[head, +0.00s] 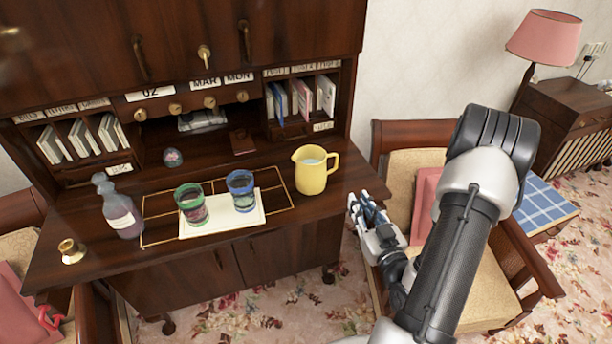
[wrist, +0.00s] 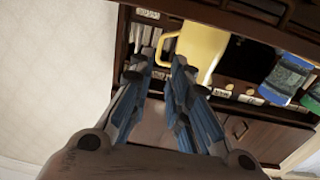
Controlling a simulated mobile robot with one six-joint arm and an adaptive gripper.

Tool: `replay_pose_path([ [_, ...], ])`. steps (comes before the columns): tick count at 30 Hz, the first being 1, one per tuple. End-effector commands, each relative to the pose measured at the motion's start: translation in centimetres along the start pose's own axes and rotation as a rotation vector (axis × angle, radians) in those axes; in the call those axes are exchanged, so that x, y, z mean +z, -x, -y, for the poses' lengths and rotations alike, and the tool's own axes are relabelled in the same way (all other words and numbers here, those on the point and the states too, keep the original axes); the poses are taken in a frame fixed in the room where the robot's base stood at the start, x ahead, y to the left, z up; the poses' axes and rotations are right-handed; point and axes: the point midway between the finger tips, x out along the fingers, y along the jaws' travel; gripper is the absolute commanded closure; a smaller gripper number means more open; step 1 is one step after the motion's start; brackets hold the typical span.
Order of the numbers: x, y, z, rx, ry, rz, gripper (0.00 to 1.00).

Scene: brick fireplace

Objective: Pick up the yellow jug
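The yellow jug (head: 312,172) stands upright at the right end of the brown desk top (head: 270,238), with its handle on the right. My gripper (head: 360,205) is to the right of the jug and nearer the camera, just off the desk edge, apart from the jug. In the wrist view the jug (wrist: 205,42) is at the upper middle, partly covered by a finger, and its handle shows near the gap between the fingertips. My gripper (wrist: 163,68) is open there, with nothing between its fingers.
A bottle (head: 121,212) and a brass piece (head: 71,252) stand farther left. A cushioned armchair (head: 408,170) stands right of the desk.

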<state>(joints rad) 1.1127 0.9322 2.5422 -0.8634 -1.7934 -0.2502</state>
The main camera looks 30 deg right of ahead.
Motion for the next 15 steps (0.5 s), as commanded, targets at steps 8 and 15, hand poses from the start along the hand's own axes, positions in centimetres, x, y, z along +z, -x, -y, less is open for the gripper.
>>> replay_pose_path([
  [8, -0.1, -6.3, 0.3, -0.008, 0.003, -0.003, 0.83],
  [15, 0.0, -10.0, 0.2, -0.004, 0.002, 0.0, 0.83],
])
